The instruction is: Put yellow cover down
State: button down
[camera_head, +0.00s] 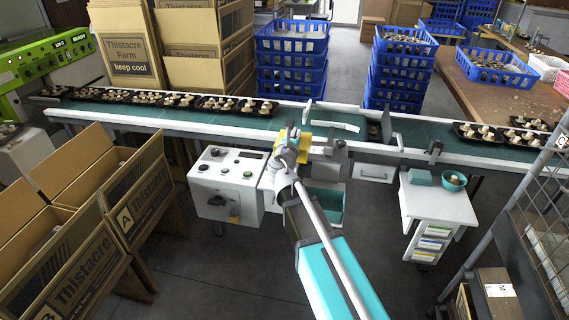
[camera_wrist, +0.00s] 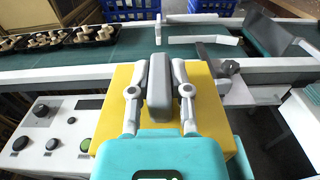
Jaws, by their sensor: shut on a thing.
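The yellow cover (camera_wrist: 203,83) is a flat yellow panel with a raised grey handle (camera_wrist: 159,88). My gripper (camera_wrist: 159,93) has its two fingers closed on either side of this handle in the wrist view. The cover is in front of the conveyor's near rail, beside the white control box (camera_wrist: 50,135), and covers part of the view there. In the head view my gripper (camera_head: 292,146) is at the near edge of the conveyor, with only a bit of the yellow cover (camera_head: 304,141) showing. What lies directly under the cover is hidden.
The green conveyor (camera_head: 345,138) runs across, with black mushroom trays (camera_head: 180,100) at the left. A white bar (camera_head: 333,124) lies over the belt. Cardboard boxes (camera_head: 130,195) stand left; blue crates (camera_head: 292,60) behind.

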jog(key=shift+a, duration=0.25)
jog(key=w+a+f+b, duration=0.2)
jog(key=w+f+b, duration=0.7)
jog(key=w, duration=0.4)
dwell(0.4)
jog(key=f+b, duration=0.4)
jog(key=shift+w, duration=0.4)
